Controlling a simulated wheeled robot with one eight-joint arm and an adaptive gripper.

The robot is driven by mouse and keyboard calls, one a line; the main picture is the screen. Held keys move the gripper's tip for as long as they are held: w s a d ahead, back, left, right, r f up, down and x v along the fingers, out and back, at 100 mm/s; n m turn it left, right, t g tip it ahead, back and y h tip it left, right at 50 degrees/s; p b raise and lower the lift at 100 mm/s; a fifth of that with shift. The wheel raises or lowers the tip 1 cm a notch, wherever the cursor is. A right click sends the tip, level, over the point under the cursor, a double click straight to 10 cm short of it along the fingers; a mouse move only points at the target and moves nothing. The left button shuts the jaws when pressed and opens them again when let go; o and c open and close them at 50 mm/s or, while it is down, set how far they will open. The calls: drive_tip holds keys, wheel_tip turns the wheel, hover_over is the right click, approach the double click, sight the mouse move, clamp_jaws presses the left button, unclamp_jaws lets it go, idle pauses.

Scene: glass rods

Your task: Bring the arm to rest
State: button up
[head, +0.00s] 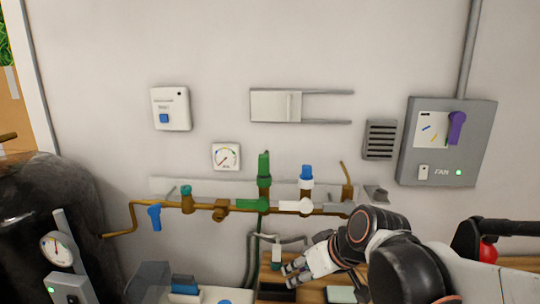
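My arm (372,226) reaches in from the lower right, in front of the pipework. My gripper (289,275) points to the left at its end, low over the bench by a dark open box. Its two fingertips look apart, with a small gap and nothing visible between them. No glass rods can be made out in this view.
A brass pipe (330,209) with green, blue and white valves runs along the wall behind my gripper. A grey fan box (448,142) hangs at right. A dark tank (50,215) stands at left. A wooden bench (312,291) lies below my gripper.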

drive_tip(key=s+d+f+m+h+b, duration=0.1)
drive_tip(key=s+d+m+h, duration=0.1)
drive_tip(key=s+d, duration=0.4)
drive_tip(key=s+d+f+m+t+h+b, duration=0.1)
drive_tip(key=s+d+f+m+h, duration=0.1)
drive_tip(key=s+d, duration=0.4)
drive_tip(key=shift+s+d+m+h+b, duration=0.3)
drive_tip(key=shift+s+d+m+b, duration=0.1)
drive_tip(key=shift+s+m, duration=0.25)
drive_tip(key=shift+a, duration=0.1)
